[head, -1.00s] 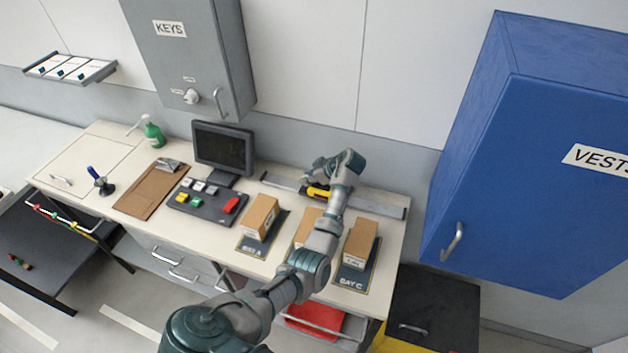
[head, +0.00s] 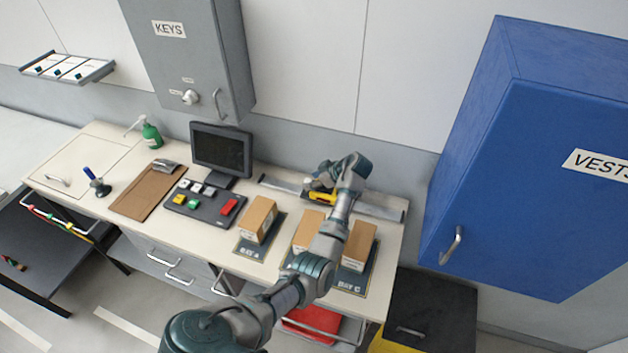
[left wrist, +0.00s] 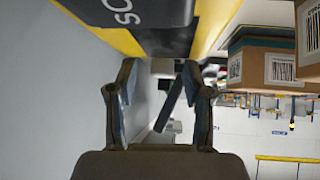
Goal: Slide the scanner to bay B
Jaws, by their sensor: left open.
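The scanner (head: 322,198), yellow and black, sits on the long grey rail (head: 383,207) at the back of the counter, behind the gap between the bay A and middle boxes. My left gripper (head: 318,182) is just behind and above it, open. In the left wrist view the scanner (left wrist: 140,12) fills the top, beyond the two spread fingers (left wrist: 160,98); I cannot tell whether they touch it. The bay A mat (head: 247,250) and bay C mat (head: 350,285) show their labels. My arm partly covers the middle box (head: 304,232) and hides its mat's label. My right gripper is out of view.
Boxes stand on bay A (head: 258,220) and bay C (head: 359,245), close in front of the rail. A monitor (head: 221,148) and button panel (head: 200,203) are to the left. The blue vests cabinet (head: 530,170) hangs at right.

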